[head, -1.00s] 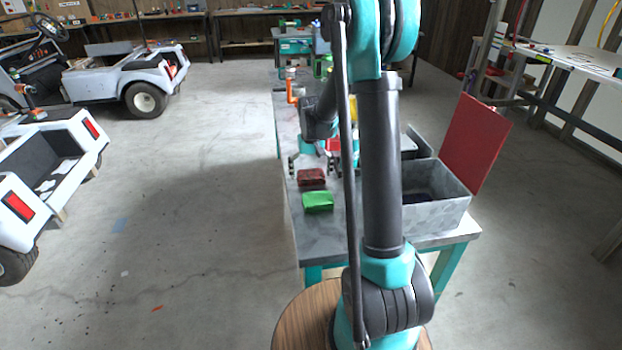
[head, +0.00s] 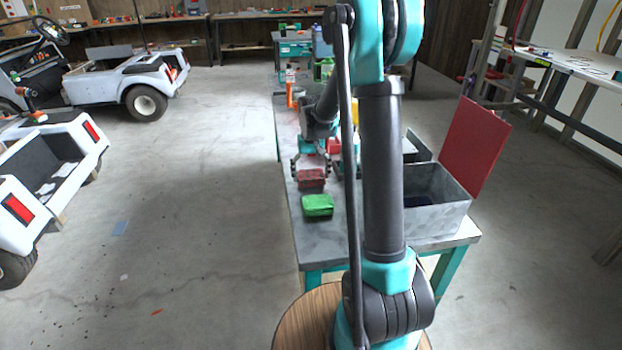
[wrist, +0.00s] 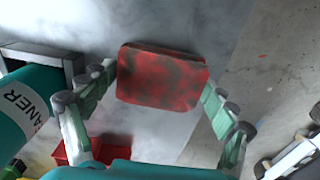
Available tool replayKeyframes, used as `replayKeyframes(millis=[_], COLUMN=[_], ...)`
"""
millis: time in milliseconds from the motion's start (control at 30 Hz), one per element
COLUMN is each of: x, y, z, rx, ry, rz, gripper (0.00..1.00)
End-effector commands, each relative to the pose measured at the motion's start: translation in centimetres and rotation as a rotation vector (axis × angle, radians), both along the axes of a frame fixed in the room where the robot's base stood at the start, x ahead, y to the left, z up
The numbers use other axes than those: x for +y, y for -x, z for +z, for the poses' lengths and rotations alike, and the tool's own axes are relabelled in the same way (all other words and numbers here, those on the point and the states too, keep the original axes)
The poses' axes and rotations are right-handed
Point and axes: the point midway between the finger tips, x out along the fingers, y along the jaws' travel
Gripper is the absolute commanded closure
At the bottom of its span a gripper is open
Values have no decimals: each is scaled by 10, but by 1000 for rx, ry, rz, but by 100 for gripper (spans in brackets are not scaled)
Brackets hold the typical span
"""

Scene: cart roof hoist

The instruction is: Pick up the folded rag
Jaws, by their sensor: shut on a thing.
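The folded rag (head: 311,179) is red with dark stains and lies on the grey workbench (head: 318,238). In the wrist view the rag (wrist: 162,78) sits between the two fingers, flat and thick. My gripper (head: 311,167) is shut on it, with a fingertip against its left side and one against its right side. The fingers of my gripper (wrist: 160,84) show clearly in the wrist view. I cannot make out a gap between rag and bench. A green folded piece (head: 318,205) lies just in front of the rag.
A grey metal box (head: 437,222) with a raised red lid (head: 474,146) stands right of the rag. A teal cleaner container (wrist: 22,112) and a red bin (wrist: 75,151) are close to my gripper. The bench's left edge is near; open floor lies beyond it.

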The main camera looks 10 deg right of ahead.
Motion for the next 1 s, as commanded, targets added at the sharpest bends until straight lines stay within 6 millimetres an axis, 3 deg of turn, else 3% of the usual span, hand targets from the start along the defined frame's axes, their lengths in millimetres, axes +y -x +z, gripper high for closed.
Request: replayKeyframes(millis=[167, 400, 600, 800, 1000], x=[0, 0, 0, 0, 0], y=[1, 1, 1, 0, 1], z=[35, 105, 152, 178, 187], rx=[0, 0, 0, 0, 0], ry=[0, 0, 0, 0, 0], rz=[0, 0, 0, 0, 0], gripper=[43, 43, 43, 43, 43])
